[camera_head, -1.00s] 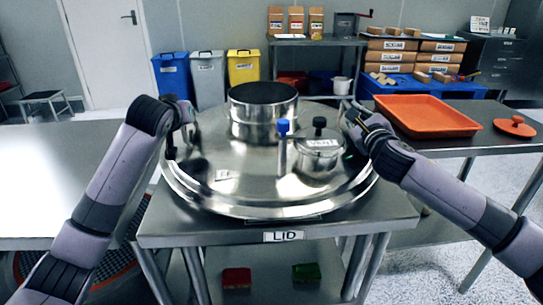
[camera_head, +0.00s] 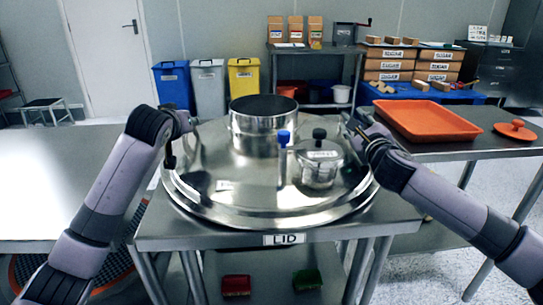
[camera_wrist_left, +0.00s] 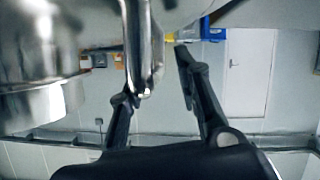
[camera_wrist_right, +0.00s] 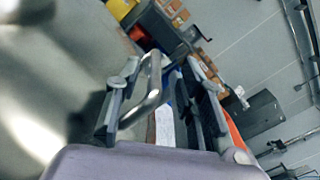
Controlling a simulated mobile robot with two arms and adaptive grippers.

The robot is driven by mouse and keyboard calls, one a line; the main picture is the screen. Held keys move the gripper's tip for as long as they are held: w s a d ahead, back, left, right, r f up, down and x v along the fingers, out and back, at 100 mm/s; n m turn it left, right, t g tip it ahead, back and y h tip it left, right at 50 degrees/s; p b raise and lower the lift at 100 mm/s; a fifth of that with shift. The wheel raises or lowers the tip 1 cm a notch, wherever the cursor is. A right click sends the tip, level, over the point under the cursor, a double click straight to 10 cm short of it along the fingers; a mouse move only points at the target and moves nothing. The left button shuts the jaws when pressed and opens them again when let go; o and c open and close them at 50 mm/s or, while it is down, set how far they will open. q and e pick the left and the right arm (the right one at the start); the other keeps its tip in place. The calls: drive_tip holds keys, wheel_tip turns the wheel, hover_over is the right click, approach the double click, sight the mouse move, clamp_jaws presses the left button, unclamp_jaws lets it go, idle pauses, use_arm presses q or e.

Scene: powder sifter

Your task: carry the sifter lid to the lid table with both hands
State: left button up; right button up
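The sifter lid (camera_head: 245,172) is a wide, shiny metal disc lying flat on the table labelled LID (camera_head: 175,235). It carries a tall open metal collar, a small lidded pot and a blue-topped post. My left gripper (camera_head: 186,122) is at the lid's left side. In the left wrist view its fingers are spread, with the metal handle (camera_wrist_left: 140,45) close to one finger. My right gripper (camera_head: 350,118) is at the lid's right side. In the right wrist view its fingers are apart around the looped handle (camera_wrist_right: 152,92), with a visible gap.
An orange tray (camera_head: 428,121) and orange lid (camera_head: 516,130) lie on the right table. A bare metal table (camera_head: 60,180) stands left. Blue, grey and yellow bins (camera_head: 243,80) are behind. Red and green boxes (camera_head: 236,285) sit on the lower shelf.

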drive_tip(key=shift+s+a, duration=0.1)
use_arm(q)
drive_tip(key=v, duration=1.2)
use_arm(e)
hover_over(368, 174)
